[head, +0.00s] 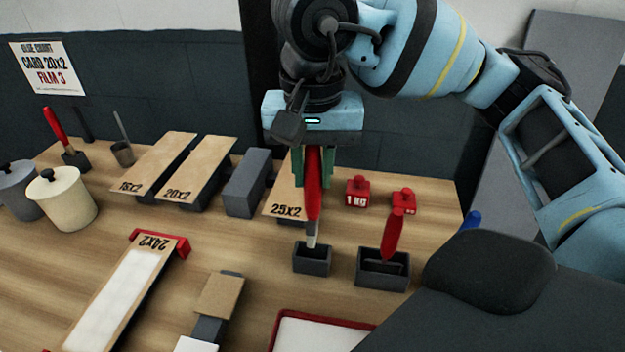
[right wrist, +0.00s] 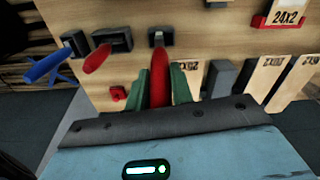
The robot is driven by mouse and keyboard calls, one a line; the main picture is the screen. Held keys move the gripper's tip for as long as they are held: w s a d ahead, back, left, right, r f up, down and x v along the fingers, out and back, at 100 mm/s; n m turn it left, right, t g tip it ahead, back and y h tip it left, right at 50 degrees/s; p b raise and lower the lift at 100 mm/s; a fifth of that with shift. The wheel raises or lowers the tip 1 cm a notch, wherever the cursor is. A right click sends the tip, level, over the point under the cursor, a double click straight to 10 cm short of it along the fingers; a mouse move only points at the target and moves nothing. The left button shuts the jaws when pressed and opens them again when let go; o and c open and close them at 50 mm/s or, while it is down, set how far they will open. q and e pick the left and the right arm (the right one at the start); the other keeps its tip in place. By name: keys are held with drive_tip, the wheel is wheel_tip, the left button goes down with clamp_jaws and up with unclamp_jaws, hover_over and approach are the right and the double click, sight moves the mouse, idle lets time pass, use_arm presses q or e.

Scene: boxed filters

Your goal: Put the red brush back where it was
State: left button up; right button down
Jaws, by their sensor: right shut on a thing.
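My right gripper (head: 313,178) points down with its green fingers shut on the red handle of a brush (head: 312,200). The brush is roughly upright, with a pale lower end over or at the mouth of a small dark grey holder (head: 312,262). I cannot tell whether the tip is inside it. In the right wrist view the red handle (right wrist: 160,80) lies between the green fingers (right wrist: 164,88), in line with the small holder (right wrist: 160,41). My left gripper is not in view.
A wider dark box (head: 383,275) with a red tool (head: 391,235) stands right of the holder. Red weights (head: 357,192) and labelled card boxes (head: 285,205) stand behind. A red-rimmed tray (head: 310,318) lies in front. Another red-handled tool (head: 54,124) stands far left.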

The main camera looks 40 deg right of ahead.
sight(313, 198)
drive_tip(key=shift+w, duration=0.15)
drive_tip(key=f, duration=0.2)
drive_tip(key=shift+w+d+f, duration=0.3)
drive_tip(key=shift+w+d, duration=0.05)
drive_tip(key=shift+w, duration=0.05)
drive_tip(key=shift+f, duration=0.55)
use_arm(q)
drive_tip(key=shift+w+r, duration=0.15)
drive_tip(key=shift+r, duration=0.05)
